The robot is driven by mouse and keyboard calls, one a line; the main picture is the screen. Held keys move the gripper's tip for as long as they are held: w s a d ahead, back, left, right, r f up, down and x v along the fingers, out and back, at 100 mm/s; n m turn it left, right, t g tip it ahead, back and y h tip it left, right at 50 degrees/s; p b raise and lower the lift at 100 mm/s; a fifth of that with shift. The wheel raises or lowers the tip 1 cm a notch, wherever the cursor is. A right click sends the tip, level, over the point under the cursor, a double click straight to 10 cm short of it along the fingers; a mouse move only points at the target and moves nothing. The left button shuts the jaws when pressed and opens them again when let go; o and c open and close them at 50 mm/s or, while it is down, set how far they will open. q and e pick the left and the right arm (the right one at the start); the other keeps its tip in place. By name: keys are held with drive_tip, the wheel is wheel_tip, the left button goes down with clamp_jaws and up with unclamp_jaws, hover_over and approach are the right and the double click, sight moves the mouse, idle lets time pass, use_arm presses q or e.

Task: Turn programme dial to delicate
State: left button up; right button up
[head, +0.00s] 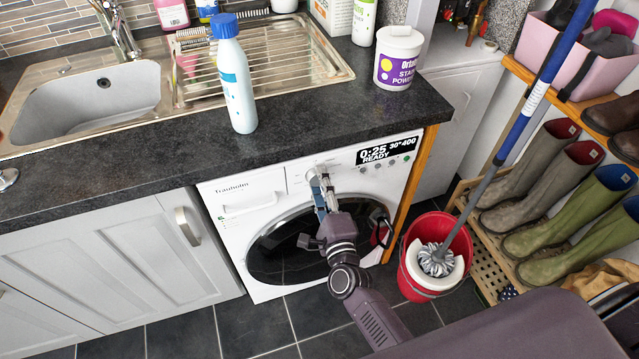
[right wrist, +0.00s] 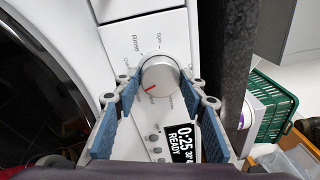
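The white washing machine (head: 243,190) stands under the dark worktop. Its display (head: 386,150) reads 0:25, 30°, 400 and READY. The round silver programme dial (right wrist: 160,75) shows in the right wrist view, with its red mark toward the lower left. "Rinse" and "Spin" labels are above it; other labels are too small or partly covered. My right gripper (head: 318,180) is at the machine's front panel and hides most of the dial in the head view. In the wrist view its blue-padded fingers (right wrist: 160,84) lie along both sides of the dial, seemingly touching it. My left gripper is out of view.
A blue-capped bottle (head: 235,85) and a stain powder tub (head: 397,58) stand on the worktop (head: 300,115) above. A red mop bucket (head: 415,285) stands right of the machine, beside the welly rack (head: 490,270). The dark floor in front is mostly clear.

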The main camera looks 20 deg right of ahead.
drive_tip(key=o, duration=0.4)
drive_tip(key=shift+c, duration=0.2)
drive_tip(key=s, duration=1.2)
drive_tip(key=shift+a+f, duration=0.2)
drive_tip(key=shift+a, duration=0.15)
drive_tip(key=s+a+f+n+g+y, duration=0.1)
drive_tip(key=s+f+n+g, duration=0.25)
drive_tip(key=f, duration=0.55)
drive_tip(key=s+f+n+g+y, duration=0.1)
drive_tip(key=s+f+n+g, duration=0.3)
drive_tip(key=f, duration=0.6)
drive_tip(key=s+a+f+n+y, duration=0.1)
drive_tip(key=s+f+n, duration=0.1)
drive_tip(key=f+n, duration=0.5)
drive_tip(key=s+d+f+n+g, duration=0.3)
drive_tip(key=s+f, duration=0.4)
drive_tip(key=s, duration=0.2)
drive_tip(key=s+d+f+n+g+h, duration=0.1)
drive_tip(key=s+d+f+n+g, duration=0.2)
drive_tip(key=s+f, duration=0.4)
drive_tip(key=s+d+f+n+g+h, duration=0.1)
drive_tip(key=s+d+f+n+g, duration=0.2)
drive_tip(key=s+f, duration=0.4)
drive_tip(key=s+g, duration=0.1)
drive_tip(key=s, duration=0.4)
drive_tip(key=shift+s+d, duration=0.15)
drive_tip(key=shift+s, duration=0.25)
